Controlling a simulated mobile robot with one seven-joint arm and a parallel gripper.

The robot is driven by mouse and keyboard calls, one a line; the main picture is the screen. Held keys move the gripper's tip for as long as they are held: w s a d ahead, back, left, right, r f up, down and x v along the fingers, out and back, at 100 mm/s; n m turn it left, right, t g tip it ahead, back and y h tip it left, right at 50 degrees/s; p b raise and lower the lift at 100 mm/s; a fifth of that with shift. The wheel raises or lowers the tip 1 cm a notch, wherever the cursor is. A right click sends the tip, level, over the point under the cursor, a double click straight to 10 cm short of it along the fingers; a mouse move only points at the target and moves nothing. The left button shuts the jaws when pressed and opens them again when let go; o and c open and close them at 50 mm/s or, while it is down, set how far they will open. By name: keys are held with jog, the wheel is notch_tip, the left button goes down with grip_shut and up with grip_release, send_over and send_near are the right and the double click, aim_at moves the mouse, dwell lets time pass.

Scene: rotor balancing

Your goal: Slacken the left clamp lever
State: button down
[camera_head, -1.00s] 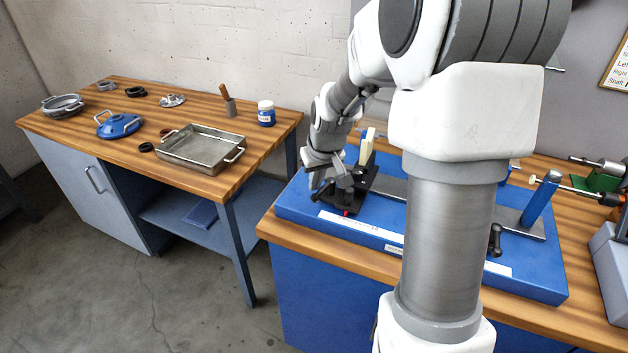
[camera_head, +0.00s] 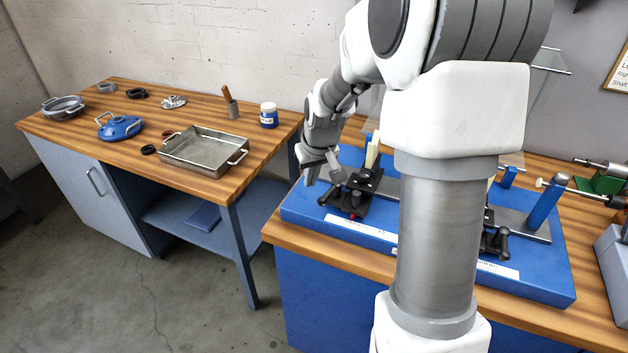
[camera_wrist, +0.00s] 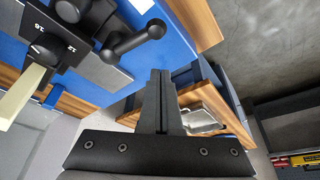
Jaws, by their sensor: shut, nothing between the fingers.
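The left clamp (camera_head: 362,184) is a black block on the left part of a blue base (camera_head: 300,207). Its black lever (camera_head: 330,195) has a rounded end and points left and towards the front; in the wrist view the lever (camera_wrist: 128,42) shows with a ball end and a thick hub. My gripper (camera_head: 322,180) is beside the lever, on its left and slightly above, and looks apart from it. In the wrist view my gripper's fingers (camera_wrist: 160,76) are together with nothing between them. A cream piece (camera_head: 373,150) stands up behind the clamp.
My own arm hides the middle of the blue base. A second black clamp lever (camera_head: 500,240) and a blue post (camera_head: 543,206) are on the right. A side table (camera_head: 90,135) at left carries a metal tray (camera_head: 205,152), a jar (camera_head: 268,115) and several parts. A gap separates the tables.

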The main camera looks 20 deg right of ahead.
jog(key=w+d+v, duration=0.1)
jog(key=v, duration=0.8)
jog(key=shift+d+r+p, duration=0.25)
jog(key=shift+r+p, duration=0.15)
jog(key=shift+r, duration=0.1)
